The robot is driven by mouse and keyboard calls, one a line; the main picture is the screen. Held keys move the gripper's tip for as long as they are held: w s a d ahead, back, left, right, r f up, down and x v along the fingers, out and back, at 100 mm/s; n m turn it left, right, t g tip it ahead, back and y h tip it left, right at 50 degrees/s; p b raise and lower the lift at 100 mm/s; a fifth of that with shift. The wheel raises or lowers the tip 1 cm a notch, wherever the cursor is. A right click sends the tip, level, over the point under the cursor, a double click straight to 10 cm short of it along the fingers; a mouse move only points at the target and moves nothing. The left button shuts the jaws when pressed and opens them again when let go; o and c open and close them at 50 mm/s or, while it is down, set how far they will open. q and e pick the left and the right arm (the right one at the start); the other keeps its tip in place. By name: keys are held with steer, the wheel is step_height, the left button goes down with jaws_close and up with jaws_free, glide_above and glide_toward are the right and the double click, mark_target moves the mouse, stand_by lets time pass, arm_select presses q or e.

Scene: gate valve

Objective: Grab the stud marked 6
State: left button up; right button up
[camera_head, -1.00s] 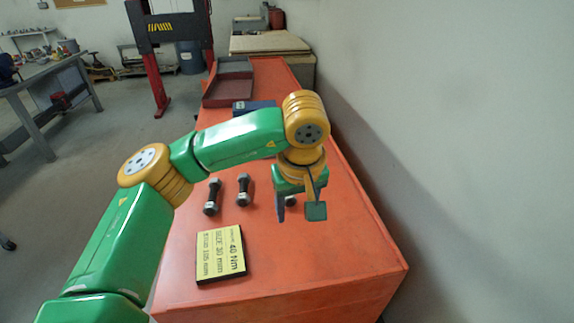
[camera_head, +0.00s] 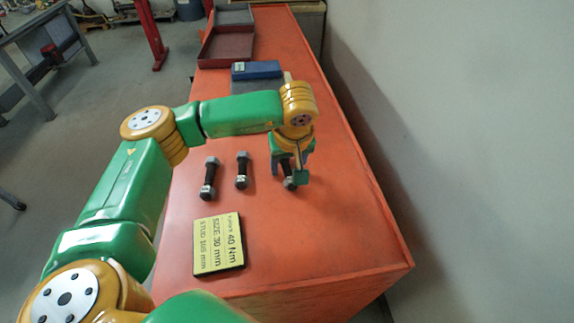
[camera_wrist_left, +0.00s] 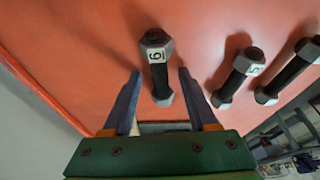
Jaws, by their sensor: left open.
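The stud marked 6 (camera_wrist_left: 159,75) is a dark rod with grey nuts at its ends and a white label. It lies on the orange bench top, and it also shows in the head view (camera_head: 287,168), partly hidden by my gripper. My left gripper (camera_head: 288,175) is open and low over this stud. In the left wrist view the two blue fingers of the gripper (camera_wrist_left: 159,76) stand on either side of the stud, apart from it. The right gripper is not in view.
Two similar studs, a middle one (camera_head: 242,170) and a left one (camera_head: 209,180), lie to the left. A yellow sign (camera_head: 218,244) lies nearer the front. A blue box (camera_head: 256,70) and a red tray (camera_head: 228,46) are farther back. A wall runs along the right.

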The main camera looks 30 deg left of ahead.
arm_select(q)
steer(key=shift+s+d+r, duration=0.1)
steer(key=shift+s+d, duration=0.05)
steer(key=c, duration=0.6)
jaws_close()
stand_by(0.5)
